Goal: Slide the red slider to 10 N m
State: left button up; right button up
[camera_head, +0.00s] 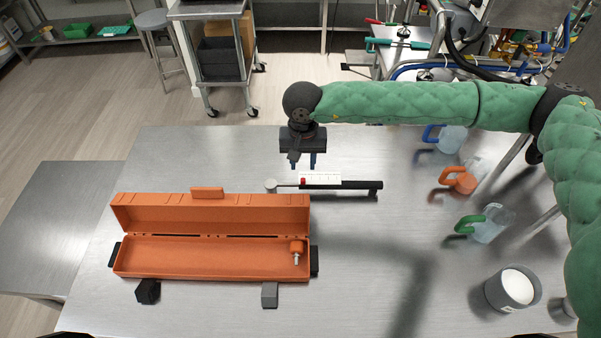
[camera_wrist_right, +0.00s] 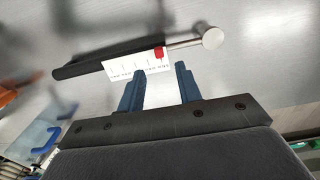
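The torque wrench (camera_head: 345,184) lies across the steel table, its round head at left and black handle at right. Its white scale plate (camera_head: 320,178) carries the red slider (camera_head: 303,182) near the head end. In the right wrist view the red slider (camera_wrist_right: 159,53) sits at the scale end nearest the head; the scale numbers are too small to read. My right gripper (camera_head: 305,165) is just behind the wrench, pointing down. Its two blue fingers (camera_wrist_right: 160,84) are apart and empty, close to the scale plate. My left gripper is not in view.
An open orange case (camera_head: 210,277) with an orange-handled piece (camera_head: 296,250) stands at front left. Jugs with blue, orange (camera_head: 459,180) and green handles stand on the right. A grey container (camera_head: 512,289) with white contents is at front right.

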aim_at(303, 179)
notch_tip(303, 179, down, 6)
jog(key=shift+r, duration=0.1)
jog(key=shift+s, duration=0.1)
grip_shut()
